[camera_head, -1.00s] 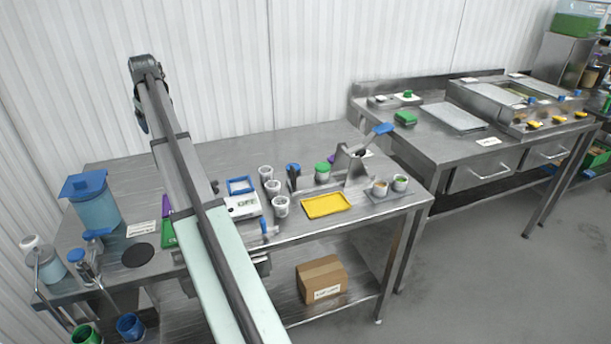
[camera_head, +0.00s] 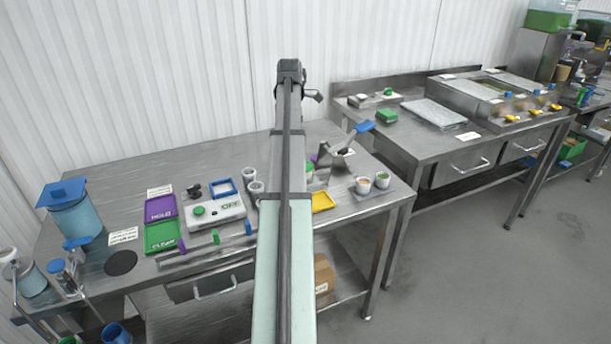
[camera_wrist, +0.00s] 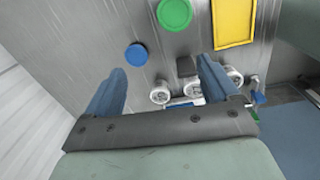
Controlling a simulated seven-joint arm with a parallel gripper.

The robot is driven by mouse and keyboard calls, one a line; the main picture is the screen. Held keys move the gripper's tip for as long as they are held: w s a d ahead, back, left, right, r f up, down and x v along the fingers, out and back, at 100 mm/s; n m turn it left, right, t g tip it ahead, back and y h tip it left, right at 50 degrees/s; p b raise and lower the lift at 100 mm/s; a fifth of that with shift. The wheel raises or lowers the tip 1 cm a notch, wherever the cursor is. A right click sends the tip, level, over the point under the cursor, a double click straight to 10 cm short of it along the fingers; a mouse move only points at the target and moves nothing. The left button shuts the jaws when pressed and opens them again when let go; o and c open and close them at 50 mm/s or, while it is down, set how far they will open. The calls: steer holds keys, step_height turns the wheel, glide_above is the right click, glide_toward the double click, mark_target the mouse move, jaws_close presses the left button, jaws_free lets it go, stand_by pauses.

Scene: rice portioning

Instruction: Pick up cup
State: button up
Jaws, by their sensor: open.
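Two small white cups (camera_head: 248,174) stand on the steel table, right of the scale, in the head view; my arm hides the spot beside them. In the wrist view, several white cups (camera_wrist: 160,93) show near and between my fingers, lower in the picture. My gripper (camera_wrist: 160,66) is open, its two blue fingers apart with nothing held between them. It is raised above the table, apart from the cups. Two filled cups (camera_head: 363,185) stand on a grey mat (camera_head: 372,195) at the table's right end.
A yellow tray (camera_head: 323,202) lies right of my arm; a green round lid (camera_wrist: 174,13) and blue round top (camera_wrist: 136,54) show in the wrist view. The scale (camera_head: 214,211), purple mat (camera_head: 160,207) and green mat (camera_head: 162,237) are to the left. The table's back left is clear.

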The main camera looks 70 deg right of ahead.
steer(key=n, duration=0.1)
glide_above(307, 165)
steer(key=shift+y, duration=0.3)
step_height(307, 165, down, 9)
steer(key=shift+a+r, duration=0.1)
steer(key=shift+a, duration=0.05)
steer(key=shift+w+f, duration=0.15)
steer(key=shift+f, duration=1.25)
steer(key=shift+w+f, duration=0.1)
steer(key=shift+f, duration=1.25)
steer(key=shift+c, duration=0.3)
steer(key=c, duration=1.1)
